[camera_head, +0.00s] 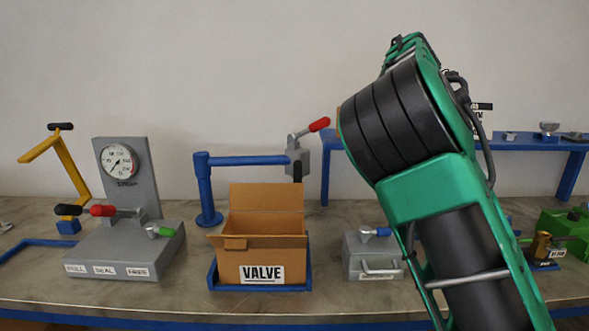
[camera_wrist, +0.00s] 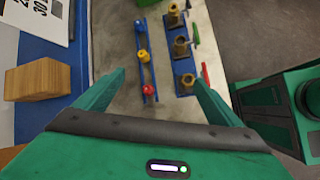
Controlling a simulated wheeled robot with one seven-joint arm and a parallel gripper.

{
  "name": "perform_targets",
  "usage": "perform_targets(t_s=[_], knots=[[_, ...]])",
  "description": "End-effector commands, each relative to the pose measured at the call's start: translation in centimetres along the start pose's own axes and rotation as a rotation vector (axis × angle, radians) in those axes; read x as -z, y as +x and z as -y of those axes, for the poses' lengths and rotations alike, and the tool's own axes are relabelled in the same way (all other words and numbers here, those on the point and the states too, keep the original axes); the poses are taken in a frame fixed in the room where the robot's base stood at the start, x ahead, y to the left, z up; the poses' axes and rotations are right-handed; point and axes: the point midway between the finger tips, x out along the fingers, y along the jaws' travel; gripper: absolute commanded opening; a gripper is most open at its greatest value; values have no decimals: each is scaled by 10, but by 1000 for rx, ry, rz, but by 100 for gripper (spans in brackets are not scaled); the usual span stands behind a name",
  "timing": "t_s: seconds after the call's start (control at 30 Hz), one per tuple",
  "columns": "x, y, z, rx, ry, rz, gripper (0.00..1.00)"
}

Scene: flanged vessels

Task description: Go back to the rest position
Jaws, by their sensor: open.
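My gripper (camera_wrist: 159,78) shows in the wrist view with its two green fingers spread apart and nothing between them. In the head view my green and black arm rises across the right half, and the gripper itself is not visible there.
The bench holds a gauge stand (camera_head: 122,185), an open cardboard VALVE box (camera_head: 262,255), a grey case (camera_head: 360,250) and a blue shelf (camera_head: 440,141). The wrist view shows a knobbed blue rail (camera_wrist: 146,70), a brass fittings rack (camera_wrist: 183,65) and a wooden block (camera_wrist: 36,80).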

Motion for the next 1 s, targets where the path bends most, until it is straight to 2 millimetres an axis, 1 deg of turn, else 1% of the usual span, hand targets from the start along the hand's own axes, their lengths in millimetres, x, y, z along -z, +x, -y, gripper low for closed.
perform_targets(t_s=[0.03,0.1,0.17,0.2,0.27,0.3,0.37,0.4,0.47,0.5,0.57,0.6,0.77,0.8,0.87,1.0], knots=[[-17,29,12,57,87,-56,89],[-31,62,30,130,206,-118,89],[-42,87,47,189,306,-166,89],[-47,101,60,230,371,-194,89],[-54,119,80,288,466,-232,89],[-57,130,94,326,527,-255,89],[-61,142,115,382,616,-284,89],[-63,149,130,417,673,-301,89],[-66,156,152,467,758,-322,89],[-67,160,167,500,813,-333,89],[-68,163,190,545,892,-345,89],[-68,164,205,571,945,-351,89],[-67,161,266,662,1140,-354,89],[-66,159,282,680,1188,-350,89],[-64,157,305,703,1258,-339,89],[-60,152,360,733,1420,-296,89]])
